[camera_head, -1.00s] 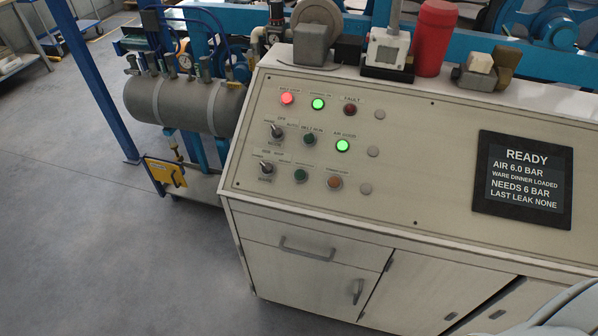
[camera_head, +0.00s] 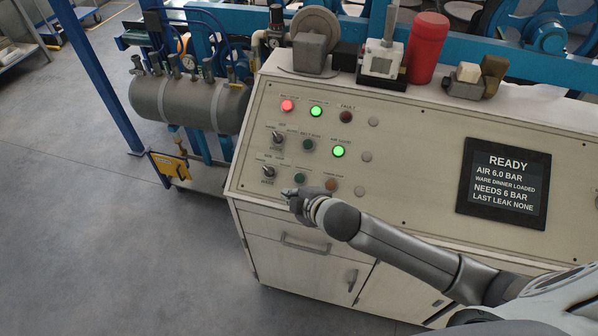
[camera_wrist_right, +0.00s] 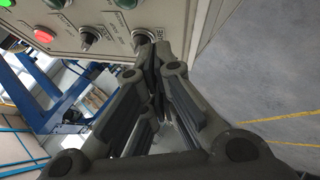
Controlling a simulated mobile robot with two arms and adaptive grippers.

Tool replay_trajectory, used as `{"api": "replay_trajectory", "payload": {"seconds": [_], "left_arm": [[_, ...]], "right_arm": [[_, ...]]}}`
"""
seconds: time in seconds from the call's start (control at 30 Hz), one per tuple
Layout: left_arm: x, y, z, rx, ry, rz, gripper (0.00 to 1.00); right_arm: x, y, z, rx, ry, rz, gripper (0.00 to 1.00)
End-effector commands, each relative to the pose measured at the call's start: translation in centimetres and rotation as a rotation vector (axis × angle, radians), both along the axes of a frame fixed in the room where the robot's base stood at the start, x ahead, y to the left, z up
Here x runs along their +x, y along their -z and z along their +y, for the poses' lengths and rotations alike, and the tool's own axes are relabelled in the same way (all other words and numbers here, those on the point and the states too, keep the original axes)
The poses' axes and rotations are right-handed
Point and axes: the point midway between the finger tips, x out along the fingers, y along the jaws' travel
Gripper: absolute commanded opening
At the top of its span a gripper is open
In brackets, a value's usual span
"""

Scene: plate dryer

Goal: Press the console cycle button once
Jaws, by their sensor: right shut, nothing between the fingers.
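The console (camera_head: 415,165) has a sloped panel with lamps, switches and buttons. Its bottom row has a toggle switch (camera_head: 268,172), a dark green button (camera_head: 300,178) and an orange button (camera_head: 330,184). Their labels are too small to read, so I cannot tell which is the cycle button. My right gripper (camera_head: 287,192) is shut and empty near the panel's lower left edge, just below this row in the head view. In the right wrist view its closed fingers (camera_wrist_right: 157,55) show close to a switch (camera_wrist_right: 145,38); contact cannot be told. My left gripper is out of view.
The display (camera_head: 504,182) reads READY, air 6.0 bar. A red lamp (camera_head: 287,105) and two green lamps (camera_head: 316,111) (camera_head: 338,151) are lit. A red cylinder (camera_head: 428,48) and small devices stand on the console top. A grey tank (camera_head: 190,103) and open floor lie left.

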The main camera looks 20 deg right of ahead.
Motion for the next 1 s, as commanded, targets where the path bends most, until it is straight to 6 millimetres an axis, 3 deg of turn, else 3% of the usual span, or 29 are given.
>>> {"api": "replay_trajectory", "payload": {"seconds": [0.03, 0.1, 0.3, 0.73, 1.0], "left_arm": [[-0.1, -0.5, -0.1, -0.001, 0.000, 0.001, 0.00], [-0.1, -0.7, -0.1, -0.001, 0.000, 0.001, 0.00], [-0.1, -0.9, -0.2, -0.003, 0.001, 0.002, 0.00], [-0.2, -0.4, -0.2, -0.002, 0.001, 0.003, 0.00], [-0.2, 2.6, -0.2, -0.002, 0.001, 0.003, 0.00]], "right_arm": [[1.0, -2.0, -0.1, -0.057, -0.057, -0.051, 0.00], [1.9, -3.6, 0.0, -0.114, -0.120, -0.103, 0.00], [2.8, -5.5, 0.1, -0.194, -0.204, -0.170, 0.00], [3.0, -5.2, 0.0, -0.196, -0.207, -0.172, 0.00], [4.1, -2.3, -0.8, -0.198, -0.205, -0.172, 0.00]]}}
